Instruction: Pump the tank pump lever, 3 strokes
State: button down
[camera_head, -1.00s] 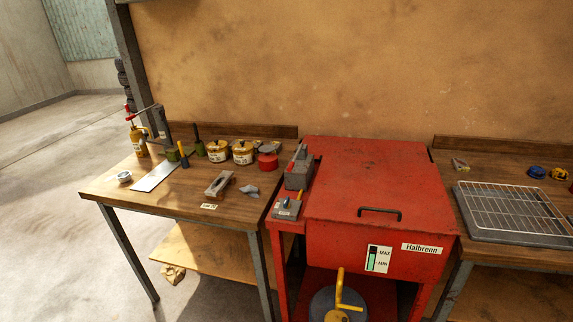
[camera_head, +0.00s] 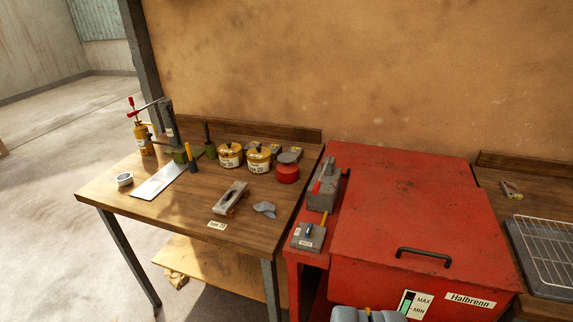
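The tank is a red cabinet (camera_head: 415,215) with a flat lid and a black handle (camera_head: 424,255), labelled "Halbrenn". Its level gauge (camera_head: 408,304) shows dark near MAX and green lower down, cut by the bottom edge. The yellow pump lever, seen below the cabinet's front in the earlier frame, is not clearly visible now. A grey part, which looks like the top of my gripper (camera_head: 368,315), shows at the bottom edge in front of the cabinet, with small yellowish bits. Its fingers are out of frame, so whether it touches the lever cannot be seen.
A wooden workbench (camera_head: 110,190) at left carries a yellow oil can (camera_head: 143,138), yellow tins (camera_head: 230,155), a red tin (camera_head: 287,173) and a metal plate (camera_head: 160,181). A wire rack (camera_head: 552,245) lies at right.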

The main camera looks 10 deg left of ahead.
aim_at(317, 185)
jog(key=z, duration=0.15)
jog(key=i, duration=1.25)
jog(key=z, duration=0.65)
